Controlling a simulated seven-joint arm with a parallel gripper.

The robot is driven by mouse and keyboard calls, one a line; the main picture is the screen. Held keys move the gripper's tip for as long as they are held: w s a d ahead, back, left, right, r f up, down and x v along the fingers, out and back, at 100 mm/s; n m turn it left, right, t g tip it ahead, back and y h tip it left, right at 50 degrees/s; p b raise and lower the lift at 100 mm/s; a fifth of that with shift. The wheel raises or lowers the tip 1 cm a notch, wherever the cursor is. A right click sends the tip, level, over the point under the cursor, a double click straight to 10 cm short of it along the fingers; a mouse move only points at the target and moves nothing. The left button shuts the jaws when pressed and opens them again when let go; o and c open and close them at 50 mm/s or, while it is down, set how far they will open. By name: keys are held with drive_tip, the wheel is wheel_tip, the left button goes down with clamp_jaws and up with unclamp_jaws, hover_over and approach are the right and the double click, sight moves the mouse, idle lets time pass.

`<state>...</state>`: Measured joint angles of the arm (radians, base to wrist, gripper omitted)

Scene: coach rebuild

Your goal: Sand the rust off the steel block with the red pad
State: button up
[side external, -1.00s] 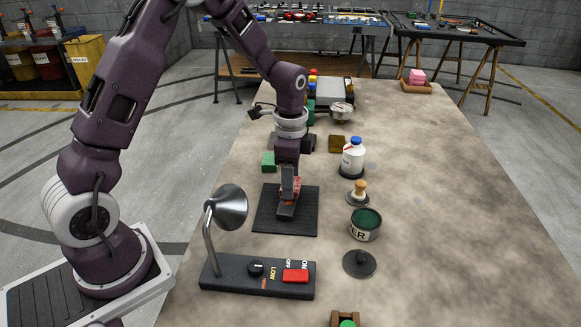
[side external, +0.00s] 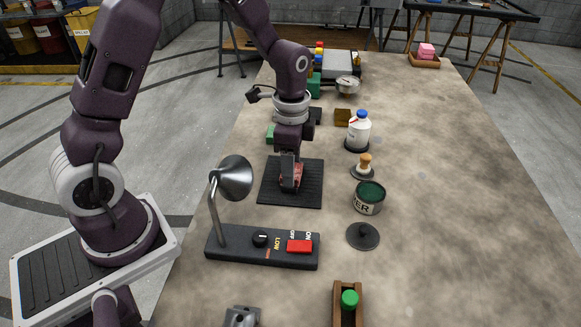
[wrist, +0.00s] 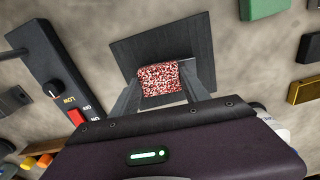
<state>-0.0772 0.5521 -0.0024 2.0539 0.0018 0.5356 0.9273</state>
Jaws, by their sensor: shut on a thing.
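My gripper (side external: 290,189) points down over the black mat (side external: 309,194) and is shut on a red-and-white speckled pad (wrist: 160,78). In the wrist view the pad sits between the two grey fingertips (wrist: 162,92), over the black mat (wrist: 130,49). In the side view the red pad (side external: 298,174) is partly hidden by a finger. Whether it touches the mat is unclear.
The lamp (side external: 233,177) and its switch base (side external: 276,258) stand nearer the camera. Right of the mat are a white bottle (side external: 359,132), a brush-like wooden knob (side external: 365,162), a green-filled tin (side external: 369,197) and a dark lid (side external: 363,236).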

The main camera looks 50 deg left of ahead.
drive_tip(key=shift+w+a, duration=1.55)
drive_tip(key=shift+w, duration=0.25)
drive_tip(key=shift+w+a+r, duration=0.1)
drive_tip(key=shift+w+r, duration=0.05)
wheel_tip(320, 180, up, 8)
drive_tip(key=shift+f, duration=0.25)
